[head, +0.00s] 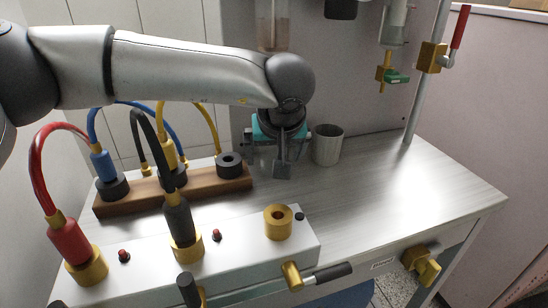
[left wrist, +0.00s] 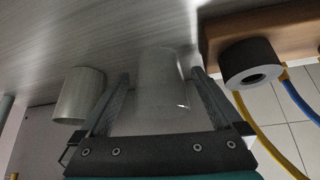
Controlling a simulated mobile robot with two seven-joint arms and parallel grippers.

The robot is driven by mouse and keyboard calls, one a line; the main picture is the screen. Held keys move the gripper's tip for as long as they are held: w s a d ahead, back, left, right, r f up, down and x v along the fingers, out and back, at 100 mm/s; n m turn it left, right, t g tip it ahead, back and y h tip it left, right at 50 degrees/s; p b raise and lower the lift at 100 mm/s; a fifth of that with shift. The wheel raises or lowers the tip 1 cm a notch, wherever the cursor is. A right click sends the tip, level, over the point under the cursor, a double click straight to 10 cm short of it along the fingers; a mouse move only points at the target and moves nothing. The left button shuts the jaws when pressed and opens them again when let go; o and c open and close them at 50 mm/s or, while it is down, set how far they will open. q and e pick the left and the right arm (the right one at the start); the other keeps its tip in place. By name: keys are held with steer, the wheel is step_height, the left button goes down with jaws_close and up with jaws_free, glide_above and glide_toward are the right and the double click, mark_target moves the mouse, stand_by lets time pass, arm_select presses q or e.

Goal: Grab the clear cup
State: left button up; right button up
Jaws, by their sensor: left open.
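The clear cup (left wrist: 165,98) shows in the left wrist view as a translucent cylinder between the two fingers of my left gripper (left wrist: 160,75). The gripper is open, with one finger on each side of the cup; I cannot tell whether either finger touches it. In the head view my left gripper (head: 267,158) points down over the table beside the wooden block, and the clear cup is mostly lost behind it. My right gripper is not in view.
A grey-white cup (head: 327,146) stands just right of the gripper and also shows in the left wrist view (left wrist: 78,95). A wooden block (head: 215,184) with cable plugs and a black ring (head: 230,164) is close on the left. The table's right side (head: 420,180) is clear.

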arm_select(q)
steer(key=c, duration=1.3)
